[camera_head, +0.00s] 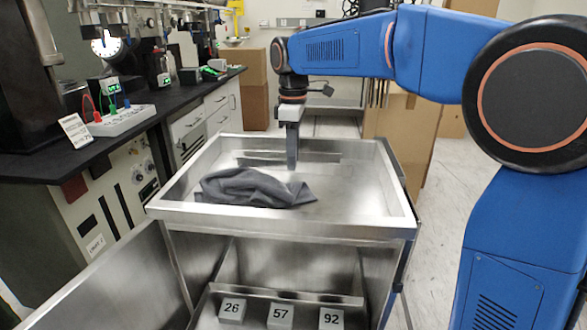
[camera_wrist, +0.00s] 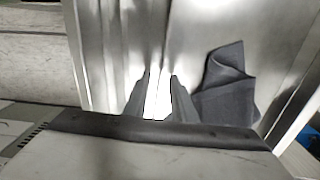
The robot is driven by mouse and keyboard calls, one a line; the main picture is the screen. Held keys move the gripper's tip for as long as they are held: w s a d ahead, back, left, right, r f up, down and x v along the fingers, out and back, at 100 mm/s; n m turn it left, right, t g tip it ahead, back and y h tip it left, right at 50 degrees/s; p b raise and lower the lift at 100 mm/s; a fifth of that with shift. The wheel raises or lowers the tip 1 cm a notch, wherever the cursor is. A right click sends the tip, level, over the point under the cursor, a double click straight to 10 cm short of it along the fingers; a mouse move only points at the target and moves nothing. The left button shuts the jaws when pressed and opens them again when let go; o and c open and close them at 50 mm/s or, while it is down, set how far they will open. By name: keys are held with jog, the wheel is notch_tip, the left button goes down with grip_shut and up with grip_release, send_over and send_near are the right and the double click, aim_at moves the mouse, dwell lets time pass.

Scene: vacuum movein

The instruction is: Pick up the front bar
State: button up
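My gripper (camera_head: 292,160) points down over the far half of a steel cart's top tray (camera_head: 165,203). In the wrist view its two fingers (camera_wrist: 160,75) stand apart with bare bright metal between them, so it is open and empty. A dark, flat strip (camera_head: 260,158) runs across the tray's far side behind the gripper; I cannot tell whether it is a bar or a reflection. No separate bar is clear in either view. A crumpled dark grey cloth (camera_head: 250,188) lies in the tray, and in the wrist view it lies right of the fingers (camera_wrist: 228,85).
Below the tray, small blocks numbered 26 (camera_head: 232,311), 57 (camera_head: 281,316) and 92 (camera_head: 331,319) sit in the cart. A metal panel (camera_head: 95,285) extends at lower left. A black-topped bench (camera_head: 150,100) with instruments stands left; cardboard boxes (camera_head: 405,140) stand behind right.

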jog(key=shift+c, duration=0.7)
grip_shut()
